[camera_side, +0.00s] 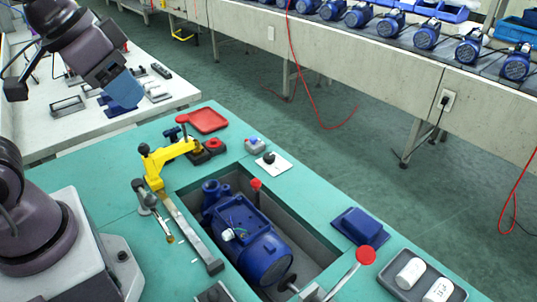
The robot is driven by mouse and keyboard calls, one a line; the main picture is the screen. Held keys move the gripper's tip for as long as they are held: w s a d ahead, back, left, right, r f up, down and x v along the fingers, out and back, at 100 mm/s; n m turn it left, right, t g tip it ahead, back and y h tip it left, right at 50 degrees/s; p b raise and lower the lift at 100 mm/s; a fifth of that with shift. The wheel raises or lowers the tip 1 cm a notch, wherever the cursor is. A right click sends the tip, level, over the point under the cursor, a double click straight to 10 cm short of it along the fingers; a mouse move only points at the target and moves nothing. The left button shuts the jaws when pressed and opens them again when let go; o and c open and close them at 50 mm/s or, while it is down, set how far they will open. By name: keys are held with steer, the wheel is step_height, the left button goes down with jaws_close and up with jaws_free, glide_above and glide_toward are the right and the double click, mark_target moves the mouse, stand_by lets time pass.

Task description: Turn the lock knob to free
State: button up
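A black knob (269,158) stands on a small white plate (276,167) at the far edge of the green bench, just beyond the recess with the blue pump. It looks like the lock knob; any marks on the plate and the knob's exact setting are too small to read. My gripper (124,92) is at the upper left, over the white side table, well apart from the knob. Its blue-grey end points down and right. I cannot make out separate fingers or whether it holds anything.
A blue pump (245,238) lies in the bench recess. A yellow clamp arm (165,160), a red-tipped lever (366,256) and a small red-topped post (256,185) stand around it. A red tray (208,120), a blue block (360,227) and a dark tray (425,280) are also on the bench.

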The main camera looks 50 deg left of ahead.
steer(key=o, duration=0.3)
steer(key=w+f+n+g, duration=0.1)
steer(key=w+f, duration=0.1)
steer(key=w+a+f+g, duration=0.1)
steer(key=w, duration=0.1)
steer(key=shift+w+a+f+n+g+h, duration=0.2)
steer(key=shift+f+n+g+h, duration=0.1)
steer(key=shift+f+n, duration=0.1)
steer(key=n+h, duration=0.3)
steer(key=n, duration=2.2)
glide_toward(269, 155)
steer(key=x, duration=0.9)
steer(key=shift+d+f, duration=0.1)
steer(key=shift+d, duration=0.05)
steer(key=c, duration=0.9)
